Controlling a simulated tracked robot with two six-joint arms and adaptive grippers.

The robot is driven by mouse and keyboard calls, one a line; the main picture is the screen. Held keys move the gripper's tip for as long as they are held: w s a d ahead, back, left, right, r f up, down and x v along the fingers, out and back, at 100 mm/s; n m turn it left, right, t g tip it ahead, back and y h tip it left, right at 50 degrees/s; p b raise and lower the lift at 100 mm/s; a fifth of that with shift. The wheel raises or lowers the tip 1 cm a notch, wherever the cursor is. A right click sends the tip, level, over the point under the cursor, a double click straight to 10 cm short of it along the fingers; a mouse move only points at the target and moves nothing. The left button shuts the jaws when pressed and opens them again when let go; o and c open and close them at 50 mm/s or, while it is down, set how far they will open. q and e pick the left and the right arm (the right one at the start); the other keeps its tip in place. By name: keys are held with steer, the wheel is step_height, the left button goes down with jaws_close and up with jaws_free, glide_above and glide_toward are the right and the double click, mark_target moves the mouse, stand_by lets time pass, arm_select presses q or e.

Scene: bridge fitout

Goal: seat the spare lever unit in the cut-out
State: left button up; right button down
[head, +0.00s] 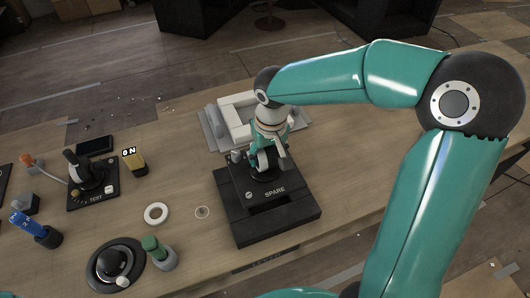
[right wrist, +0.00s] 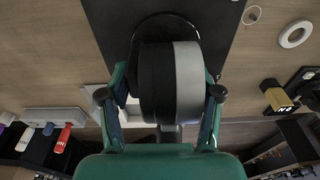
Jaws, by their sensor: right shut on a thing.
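The spare lever unit is a black block marked SPARE (head: 290,218) on the wooden table, with a dark recess in its front top. A black and grey lever head (right wrist: 165,85) rises from its round base. My right gripper (head: 268,152) comes down from above and is shut on this lever head, one finger on each side in the right wrist view (right wrist: 160,100). The block looks level; I cannot tell whether it touches the table. The gripper hides part of the lever. I cannot make out the cut-out for certain. My left gripper is not in view.
A white and grey tray (head: 217,127) stands behind the block.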

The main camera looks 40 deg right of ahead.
mark_target(267, 171)
steer(key=shift+w+f+b, duration=0.1)
steer(key=shift+f+b, duration=1.75)
steer(key=shift+f, duration=0.25)
steer(key=shift+f+b, duration=0.1)
steer(key=shift+b, duration=0.2)
steer(key=shift+f+b, duration=1.35)
steer(key=shift+f, duration=0.05)
steer(key=shift+f+b, duration=0.95)
steer(key=shift+f, duration=0.1)
steer(key=shift+c, duration=0.7)
jaws_free()
steer(key=shift+a, duration=0.1)
steer(key=shift+s+f, duration=0.1)
steer(key=shift+s, duration=0.1)
